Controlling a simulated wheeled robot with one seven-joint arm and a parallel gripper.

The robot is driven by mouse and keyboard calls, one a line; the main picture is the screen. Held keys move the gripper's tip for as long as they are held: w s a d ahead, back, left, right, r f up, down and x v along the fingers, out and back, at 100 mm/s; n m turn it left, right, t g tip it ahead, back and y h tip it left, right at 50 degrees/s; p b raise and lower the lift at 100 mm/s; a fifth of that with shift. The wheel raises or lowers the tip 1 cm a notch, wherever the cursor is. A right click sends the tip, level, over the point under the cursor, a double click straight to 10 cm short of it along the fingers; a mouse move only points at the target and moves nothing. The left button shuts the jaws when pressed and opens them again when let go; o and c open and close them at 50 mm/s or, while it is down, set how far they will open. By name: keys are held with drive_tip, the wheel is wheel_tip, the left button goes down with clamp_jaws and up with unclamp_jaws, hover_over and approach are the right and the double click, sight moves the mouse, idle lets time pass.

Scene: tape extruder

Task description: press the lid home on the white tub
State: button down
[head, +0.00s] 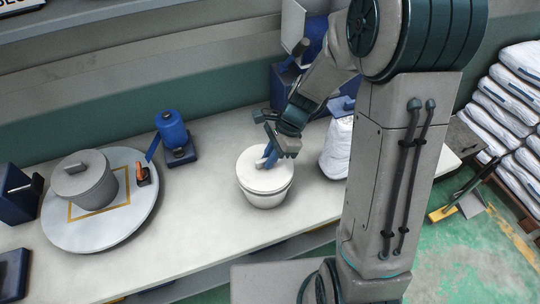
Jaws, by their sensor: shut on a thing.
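The white tub (265,199) stands upright on the pale bench in the middle of the head view. Its round white lid (252,172) covers the top; I cannot tell how tightly the rim is seated. A small blue piece (267,159), which looks like the lid's grip, stands on the lid. My gripper (275,150) comes down over the lid from the upper right and is shut on this blue piece. The fingertips are small and partly hidden.
A round white board (67,229) at left carries a grey lidded pot (95,190) and an orange-and-black item (142,175). A blue device (174,138) stands behind. A white sack (337,148) is close right of the tub. Bare bench (190,220) lies left of the tub.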

drive_tip(key=shift+f+b, duration=0.65)
drive_tip(key=shift+f, duration=0.25)
drive_tip(key=c, duration=1.4)
unclamp_jaws()
drive_tip(key=shift+r, duration=0.1)
drive_tip(key=v, duration=1.3)
drive_tip(key=shift+d+r, duration=0.25)
drive_tip(key=shift+r, duration=0.05)
drive_tip(key=s+d+r+n+t+h, duration=0.1)
drive_tip(key=s+d+n+t+h, duration=0.1)
drive_tip(key=s+n, duration=0.5)
drive_tip(key=s+d+r+n+t+h, duration=0.1)
drive_tip(key=s+d+n+t+h, duration=0.1)
drive_tip(key=s+n, duration=0.5)
drive_tip(key=shift+s+d+r+n+t+h, duration=0.3)
drive_tip(key=shift+s+d+r+n+h, duration=0.1)
drive_tip(key=shift+d+n, duration=0.1)
